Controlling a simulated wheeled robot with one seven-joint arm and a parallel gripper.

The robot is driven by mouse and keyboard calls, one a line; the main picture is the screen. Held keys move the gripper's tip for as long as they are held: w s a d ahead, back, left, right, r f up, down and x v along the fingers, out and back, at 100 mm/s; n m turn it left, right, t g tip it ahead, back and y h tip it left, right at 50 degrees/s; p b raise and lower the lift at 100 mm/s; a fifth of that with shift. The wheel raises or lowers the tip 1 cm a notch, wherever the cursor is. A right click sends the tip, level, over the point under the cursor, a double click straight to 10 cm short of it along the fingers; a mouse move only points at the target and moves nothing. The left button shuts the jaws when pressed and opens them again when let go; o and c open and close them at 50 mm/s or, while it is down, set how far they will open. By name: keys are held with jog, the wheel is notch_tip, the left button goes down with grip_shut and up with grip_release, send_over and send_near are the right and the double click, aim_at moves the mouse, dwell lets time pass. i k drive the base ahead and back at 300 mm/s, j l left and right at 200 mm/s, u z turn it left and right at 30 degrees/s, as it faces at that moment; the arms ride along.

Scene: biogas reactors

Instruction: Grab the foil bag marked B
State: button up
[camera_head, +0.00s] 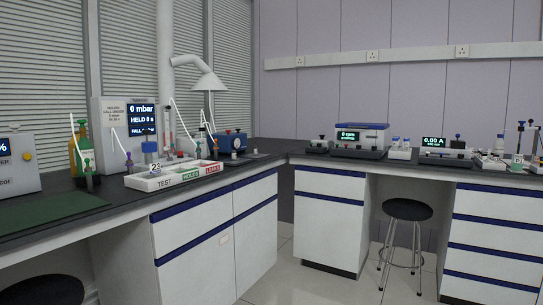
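I cannot make out a foil bag marked B anywhere in the head view. My gripper is not in view, so I cannot see what it holds or where it is.
A dark L-shaped bench (60,225) runs left and back. On it stand a pressure display unit (112,112), a tray labelled TEST, HOLDS and LEAKS (150,183), a blue device (230,142) and a 0 rpm unit (362,138). A stool (407,210) stands by open floor (335,285).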

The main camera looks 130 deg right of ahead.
aim_at(256, 151)
jog(key=k+z, duration=0.2)
jog(key=z, duration=0.25)
jog(key=k+l+z, duration=0.2)
jog(key=z, duration=0.25)
jog(key=k+l+z, duration=0.2)
jog(key=z, duration=0.3)
jog(key=k+l+z, duration=0.1)
jog(key=l+z, duration=0.15)
jog(key=z, duration=0.2)
jog(key=k+l+z, duration=0.1)
jog(key=l+z, duration=0.2)
jog(key=z, duration=0.15)
jog(key=k+l+z, duration=0.15)
jog(key=l+z, duration=0.15)
jog(key=l, duration=1.6)
jog(key=l+z, duration=0.3)
jog(key=l, duration=1.55)
